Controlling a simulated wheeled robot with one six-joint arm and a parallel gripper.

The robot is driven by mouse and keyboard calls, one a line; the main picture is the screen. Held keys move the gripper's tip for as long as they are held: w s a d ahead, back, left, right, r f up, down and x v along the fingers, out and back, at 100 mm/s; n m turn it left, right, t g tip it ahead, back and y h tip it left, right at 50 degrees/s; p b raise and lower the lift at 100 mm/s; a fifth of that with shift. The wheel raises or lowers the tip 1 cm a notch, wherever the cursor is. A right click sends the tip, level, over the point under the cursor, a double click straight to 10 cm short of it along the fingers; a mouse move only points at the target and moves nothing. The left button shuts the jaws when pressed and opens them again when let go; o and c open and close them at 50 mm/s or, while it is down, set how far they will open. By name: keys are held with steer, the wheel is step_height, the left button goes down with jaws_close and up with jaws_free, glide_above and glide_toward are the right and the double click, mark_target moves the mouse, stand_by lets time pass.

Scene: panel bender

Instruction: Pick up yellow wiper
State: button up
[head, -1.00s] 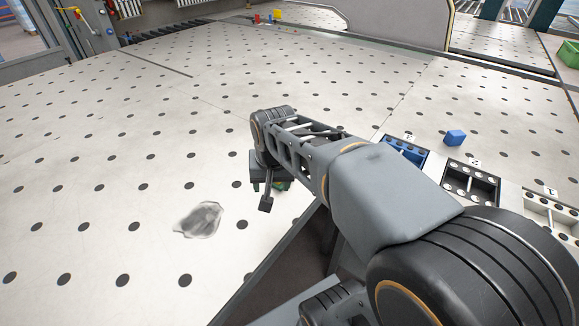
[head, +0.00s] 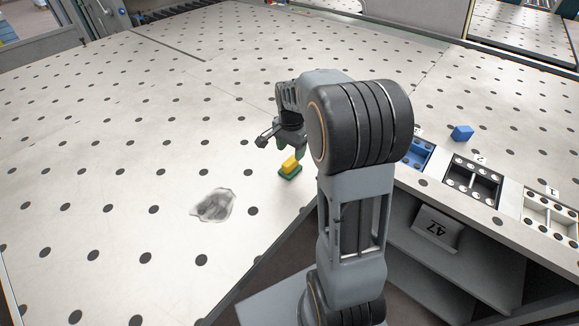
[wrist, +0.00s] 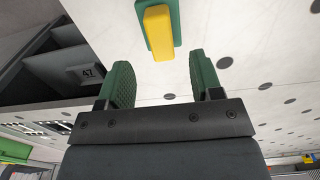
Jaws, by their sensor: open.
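The yellow wiper (head: 290,165) shows in the head view as a yellow block on a green base (head: 289,174). It lies on the white perforated table near the table's front edge. In the wrist view the yellow part (wrist: 158,33) and green base (wrist: 176,22) are at the top, beyond the fingertips. My gripper (wrist: 163,78) is open and empty, with its two green fingers apart. In the head view my gripper (head: 296,143) is just above and behind the wiper, partly hidden by my arm.
A grey smudge (head: 213,205) marks the table left of the wiper. A blue block (head: 462,132) lies at the right, near a blue tray (head: 418,155), a black tray (head: 472,183) and a white tray (head: 550,212). A shelf labelled 47 (head: 437,228) sits below the table edge.

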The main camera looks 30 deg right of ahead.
mark_target(290, 161)
steer(key=shift+a+f+p, duration=0.15)
steer(key=shift+f+p, duration=0.55)
steer(key=shift+f, duration=2.2)
steer(key=shift+c, duration=0.4)
steer(key=c, duration=0.9)
